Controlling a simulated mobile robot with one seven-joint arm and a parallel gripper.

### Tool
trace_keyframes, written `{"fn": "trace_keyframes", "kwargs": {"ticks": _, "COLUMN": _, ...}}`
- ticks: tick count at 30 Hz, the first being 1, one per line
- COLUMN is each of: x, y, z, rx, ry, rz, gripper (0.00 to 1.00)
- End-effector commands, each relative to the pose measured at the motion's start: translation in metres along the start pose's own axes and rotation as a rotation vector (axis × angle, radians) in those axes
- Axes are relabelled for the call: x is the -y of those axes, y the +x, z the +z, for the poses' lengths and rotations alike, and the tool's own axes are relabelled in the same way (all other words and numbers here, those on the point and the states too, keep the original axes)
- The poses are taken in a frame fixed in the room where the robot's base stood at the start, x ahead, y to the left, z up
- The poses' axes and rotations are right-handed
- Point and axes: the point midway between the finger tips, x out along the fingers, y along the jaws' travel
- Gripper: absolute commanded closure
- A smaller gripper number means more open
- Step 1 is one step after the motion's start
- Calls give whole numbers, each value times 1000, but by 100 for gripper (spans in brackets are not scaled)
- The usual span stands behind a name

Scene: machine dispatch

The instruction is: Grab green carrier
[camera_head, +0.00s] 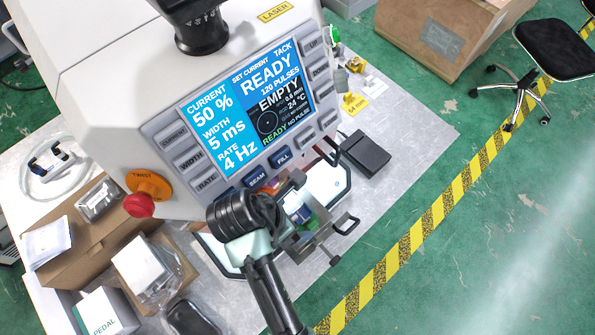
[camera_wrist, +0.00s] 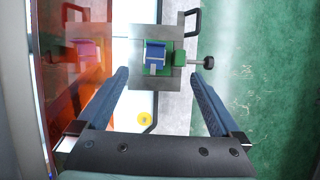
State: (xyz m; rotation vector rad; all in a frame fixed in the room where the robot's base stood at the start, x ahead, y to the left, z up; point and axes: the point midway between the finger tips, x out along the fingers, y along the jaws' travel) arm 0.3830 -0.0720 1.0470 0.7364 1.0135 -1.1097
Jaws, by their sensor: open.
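The green carrier (camera_wrist: 165,66) shows in the wrist view, with a blue block (camera_wrist: 155,54) on it. It sits in a grey metal fixture (camera_wrist: 145,31), which has a black knob (camera_wrist: 208,63) on its right. My gripper (camera_wrist: 161,77) is open, with its two blue fingers wide apart. The carrier lies ahead of the fingertips, roughly between their lines, and nothing is held. In the head view my arm reaches to the front of the machine and partly hides the fixture area, where a blue piece (camera_head: 301,214) shows.
The white laser machine (camera_head: 110,85) with its lit screen (camera_head: 245,105) stands over the work area. An orange window (camera_wrist: 82,85) is close on the left in the wrist view. Cardboard boxes (camera_head: 85,240) stand at left, and a black box (camera_head: 364,154) at right.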

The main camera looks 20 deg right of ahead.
Motion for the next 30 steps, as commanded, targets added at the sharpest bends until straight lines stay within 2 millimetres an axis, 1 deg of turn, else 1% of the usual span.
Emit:
{"fn": "trace_keyframes", "kwargs": {"ticks": 3, "x": 1, "y": 12, "z": 1, "rx": -1, "ry": 1, "rz": -4, "gripper": 0}}
{"fn": "trace_keyframes", "kwargs": {"ticks": 8, "x": 1, "y": 27, "z": 2, "rx": -1, "ry": 2, "rz": -3, "gripper": 0}}
{"fn": "trace_keyframes", "kwargs": {"ticks": 15, "x": 0, "y": 58, "z": 4, "rx": -1, "ry": 3, "rz": -2, "gripper": 0}}
{"fn": "trace_keyframes", "kwargs": {"ticks": 18, "x": 0, "y": 67, "z": 4, "rx": -1, "ry": 3, "rz": 0, "gripper": 0}}
{"fn": "trace_keyframes", "kwargs": {"ticks": 21, "x": 0, "y": 71, "z": 4, "rx": -1, "ry": 3, "rz": 1, "gripper": 0}}
{"fn": "trace_keyframes", "kwargs": {"ticks": 27, "x": 0, "y": 71, "z": 4, "rx": 0, "ry": 3, "rz": 2, "gripper": 0}}
{"fn": "trace_keyframes", "kwargs": {"ticks": 29, "x": 0, "y": 71, "z": 4, "rx": 0, "ry": 3, "rz": 2, "gripper": 9}}
{"fn": "trace_keyframes", "kwargs": {"ticks": 30, "x": 0, "y": 71, "z": 4, "rx": 0, "ry": 3, "rz": 2, "gripper": 16}}
